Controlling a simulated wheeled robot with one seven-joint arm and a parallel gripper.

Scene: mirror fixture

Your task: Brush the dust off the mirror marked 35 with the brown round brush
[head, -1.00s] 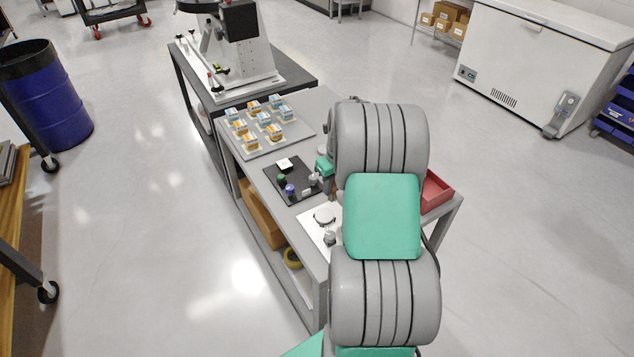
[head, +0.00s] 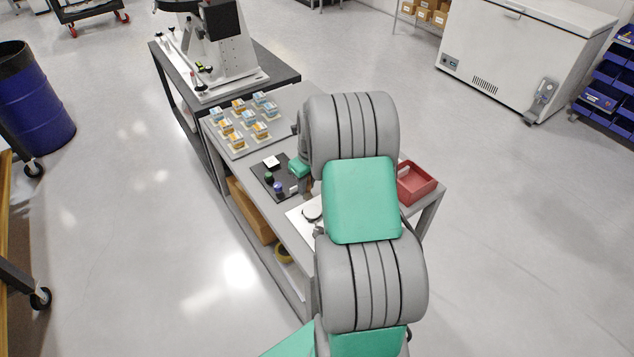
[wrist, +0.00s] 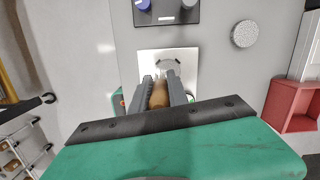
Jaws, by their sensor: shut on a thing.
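My gripper (wrist: 161,92) is shut on the brown round brush (wrist: 160,95), whose brown body shows between the two fingers. Beyond the fingers lies a white plate (wrist: 150,57) with a round mirror (wrist: 168,66) on it, partly hidden by the fingers. I cannot tell whether the brush touches the mirror. No number or dust is readable. In the head view the white plate (head: 296,216) and round mirror (head: 312,212) lie on the grey table, partly behind my arm. A bit of the brown brush (head: 308,188) shows there, and my gripper is mostly hidden.
A dark tray (head: 262,181) with small coloured items lies beyond the plate. Several small boxes (head: 240,118) stand on a grey board. A red bin (head: 417,183) stands at the table's right. A speckled grey disc (wrist: 245,33) lies right of the plate.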

